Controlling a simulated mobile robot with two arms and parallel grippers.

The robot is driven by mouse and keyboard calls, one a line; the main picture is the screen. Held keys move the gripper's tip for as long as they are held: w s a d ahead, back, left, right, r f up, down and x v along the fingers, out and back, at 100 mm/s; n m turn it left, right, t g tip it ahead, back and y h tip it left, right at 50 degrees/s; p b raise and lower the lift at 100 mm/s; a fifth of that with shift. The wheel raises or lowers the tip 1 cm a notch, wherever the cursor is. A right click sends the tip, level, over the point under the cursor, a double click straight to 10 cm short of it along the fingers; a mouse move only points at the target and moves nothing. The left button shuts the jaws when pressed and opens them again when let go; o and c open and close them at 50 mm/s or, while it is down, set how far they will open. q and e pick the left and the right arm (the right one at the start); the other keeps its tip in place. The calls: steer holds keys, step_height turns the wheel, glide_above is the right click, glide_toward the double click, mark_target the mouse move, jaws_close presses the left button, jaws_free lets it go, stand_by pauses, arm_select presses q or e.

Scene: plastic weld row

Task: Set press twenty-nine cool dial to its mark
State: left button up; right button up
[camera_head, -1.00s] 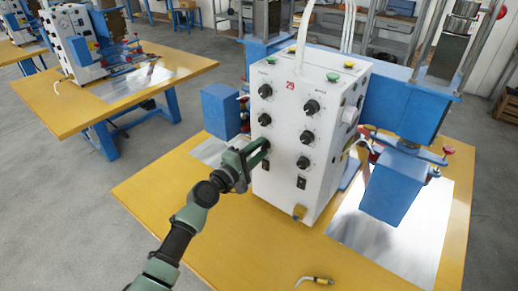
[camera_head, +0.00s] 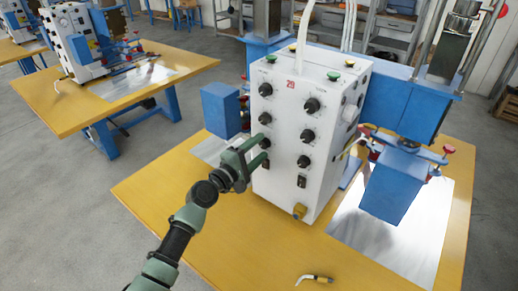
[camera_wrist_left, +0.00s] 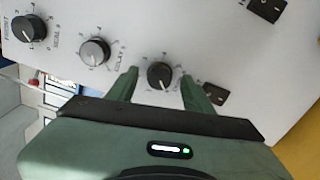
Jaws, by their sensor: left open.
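The white press control box (camera_head: 291,158) with the red number 29 stands on the yellow bench, its face carrying two columns of black dials. My left gripper (camera_head: 265,148) is open in front of the left column's bottom dial (camera_head: 265,144). In the left wrist view this dial (camera_wrist_left: 160,75) sits between the two green fingertips, with a visible gap on each side. Its label and mark are too small or hidden to read. I cannot tell how far the fingertips stand from the panel. The right gripper is not in view.
In the left wrist view, another dial (camera_wrist_left: 95,50) and a rocker switch (camera_wrist_left: 215,94) lie close to the fingers. A blue block (camera_head: 222,110) stands left of the box. The bench's front left (camera_head: 165,190) is clear.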

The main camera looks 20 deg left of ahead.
arm_select(q)
steer(key=v, duration=0.7)
steer(key=shift+s+b, duration=0.2)
steer(key=shift+b, duration=0.25)
